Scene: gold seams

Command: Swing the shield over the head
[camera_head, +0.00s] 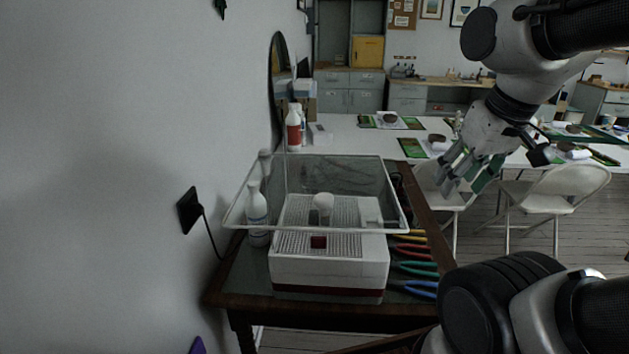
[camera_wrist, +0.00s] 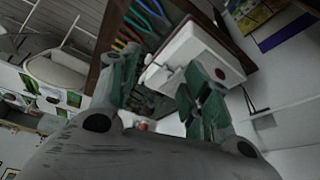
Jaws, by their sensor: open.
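A clear shield with a pale rim (camera_head: 393,192) shows in the head view, raised and tilted above a white box (camera_head: 330,275). I cannot tell how the shield is joined to the box. My gripper (camera_head: 463,180) is open and empty, up and to the right of the shield, apart from it. In the wrist view, the white box (camera_wrist: 205,50) lies beyond the open fingers of my gripper (camera_wrist: 160,98); the shield is hard to make out there.
The box stands on a dark wooden table (camera_head: 236,283) against the left wall. Several coloured pliers (camera_head: 415,268) lie right of the box. A white bottle (camera_head: 256,208) stands at its left. A wall plug (camera_head: 189,211) has a hanging cord. Folding chairs (camera_head: 555,205) stand right.

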